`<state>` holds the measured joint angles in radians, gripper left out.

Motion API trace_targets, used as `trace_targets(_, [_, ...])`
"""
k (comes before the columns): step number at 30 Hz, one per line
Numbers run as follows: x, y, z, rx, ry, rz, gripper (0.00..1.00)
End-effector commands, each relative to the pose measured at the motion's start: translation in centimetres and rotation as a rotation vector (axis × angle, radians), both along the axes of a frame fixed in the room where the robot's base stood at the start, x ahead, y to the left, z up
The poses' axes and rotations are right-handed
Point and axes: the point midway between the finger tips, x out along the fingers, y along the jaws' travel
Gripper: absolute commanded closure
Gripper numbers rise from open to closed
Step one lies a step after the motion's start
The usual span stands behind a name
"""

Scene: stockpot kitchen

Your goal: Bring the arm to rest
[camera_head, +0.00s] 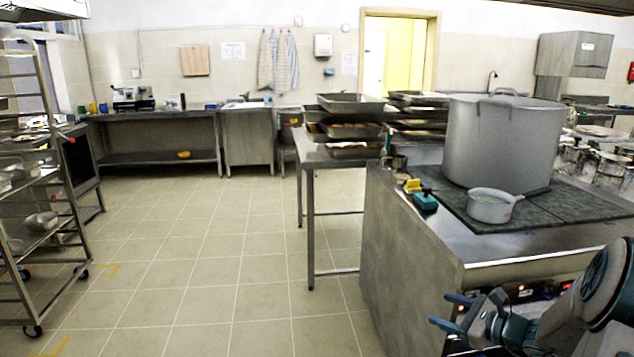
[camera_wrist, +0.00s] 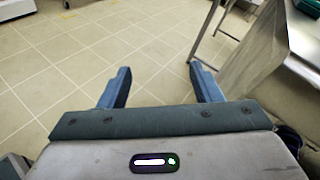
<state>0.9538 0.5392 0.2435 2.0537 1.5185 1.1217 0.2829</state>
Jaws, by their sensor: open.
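My gripper (camera_head: 446,311) is at the lower right in the head view, low in front of the stove block (camera_head: 410,262). Its two blue fingers are apart with nothing between them. In the wrist view my gripper (camera_wrist: 160,88) is also open and empty, with floor tiles beyond the fingertips. My arm is bent at the lower right corner of the head view, close to the stove's front.
A large stockpot (camera_head: 500,145) and a small saucepan (camera_head: 492,206) stand on the stove. A steel table (camera_head: 310,165) with trays (camera_head: 352,130) stands behind. A wheeled rack (camera_head: 70,215) is at left. The tiled floor (camera_head: 190,270) between is clear.

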Motion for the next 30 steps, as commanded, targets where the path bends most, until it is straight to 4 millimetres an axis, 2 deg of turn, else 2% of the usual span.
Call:
trace_targets(1, [-0.6, 3.2, 2.4, -0.087, 0.007, 0.104, 0.42])
trace_targets(3, [-2.0, 6.8, 3.9, -0.201, 0.018, 0.239, 0.42])
trace_targets(6, [-4.4, 11.2, 6.0, -0.369, 0.02, 0.428, 0.42])
trace_targets(9, [-7.3, 14.7, 7.9, -0.537, 0.012, 0.611, 0.42])
trace_targets(12, [-10.4, 17.2, 9.7, -0.706, -0.008, 0.785, 0.42])
trace_targets(15, [-13.4, 19.0, 11.6, -0.876, -0.039, 0.953, 0.42])
trace_targets(20, [-18.0, 20.3, 14.6, -1.152, -0.113, 1.202, 0.42])
trace_targets(24, [-21.3, 20.2, 17.3, -1.391, -0.197, 1.392, 0.42])
trace_targets(30, [-23.9, 19.4, 20.0, -1.653, -0.304, 1.572, 0.42])
